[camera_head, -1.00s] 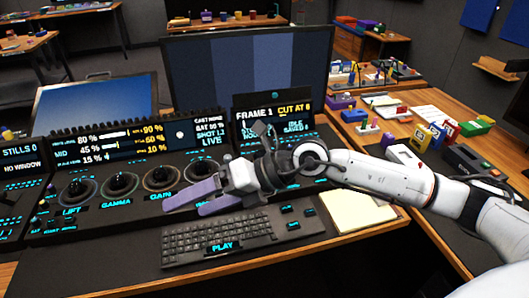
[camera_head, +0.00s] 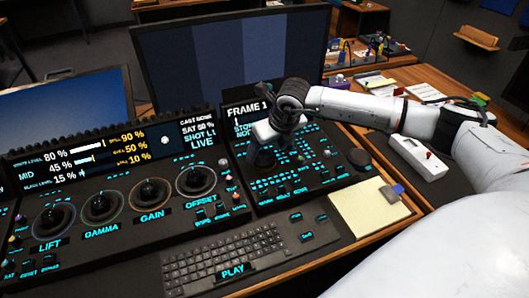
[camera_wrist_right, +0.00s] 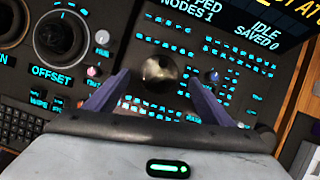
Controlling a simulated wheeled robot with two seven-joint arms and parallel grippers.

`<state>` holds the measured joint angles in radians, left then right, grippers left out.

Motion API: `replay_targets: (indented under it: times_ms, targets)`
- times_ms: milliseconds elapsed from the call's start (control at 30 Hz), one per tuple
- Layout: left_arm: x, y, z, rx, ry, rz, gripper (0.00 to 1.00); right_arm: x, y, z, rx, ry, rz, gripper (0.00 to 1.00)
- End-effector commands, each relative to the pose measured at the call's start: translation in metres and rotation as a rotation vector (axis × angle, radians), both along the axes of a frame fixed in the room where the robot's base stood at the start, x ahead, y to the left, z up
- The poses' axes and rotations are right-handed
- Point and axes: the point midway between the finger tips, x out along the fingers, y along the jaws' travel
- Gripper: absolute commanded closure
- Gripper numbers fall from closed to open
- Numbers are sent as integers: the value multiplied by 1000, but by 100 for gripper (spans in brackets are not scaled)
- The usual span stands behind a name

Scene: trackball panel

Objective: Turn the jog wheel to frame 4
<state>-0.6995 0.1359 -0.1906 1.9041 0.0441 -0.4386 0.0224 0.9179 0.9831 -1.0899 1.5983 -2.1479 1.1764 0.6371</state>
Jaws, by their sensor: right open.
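The display (camera_head: 247,110) on the right part of the panel reads FRAME 1; my right arm covers part of it. My right gripper (camera_wrist_right: 158,95) is open and empty, its two purple fingers spread above the lit buttons. In the wrist view a shiny round metal knob (camera_wrist_right: 158,68) shows between and just beyond the fingers; I cannot tell whether they touch it. In the head view the gripper's fingers are largely hidden. I cannot tell which of these two is the jog wheel. My left gripper is out of view.
Several trackballs with rings, such as OFFSET (camera_head: 196,181), stand left of the gripper. A keyboard (camera_head: 225,258) and a yellow notepad (camera_head: 368,208) lie in front. A large monitor (camera_head: 232,55) stands behind. A white box (camera_head: 418,155) is on the right side table.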

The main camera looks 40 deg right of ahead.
Motion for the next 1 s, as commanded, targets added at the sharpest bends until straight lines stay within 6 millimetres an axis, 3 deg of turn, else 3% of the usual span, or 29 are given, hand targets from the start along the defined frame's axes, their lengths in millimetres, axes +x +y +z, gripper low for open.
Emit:
replay_targets:
  times_ms: [200,567,800,1000]
  targets:
    - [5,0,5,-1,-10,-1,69,10,0,-26,0,2,1,25]
    - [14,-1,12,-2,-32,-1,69,12,0,-31,1,0,1,25]
    - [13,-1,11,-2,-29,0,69,12,0,-31,1,0,1,63]
    - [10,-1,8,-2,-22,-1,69,12,0,-31,0,0,-7,66]
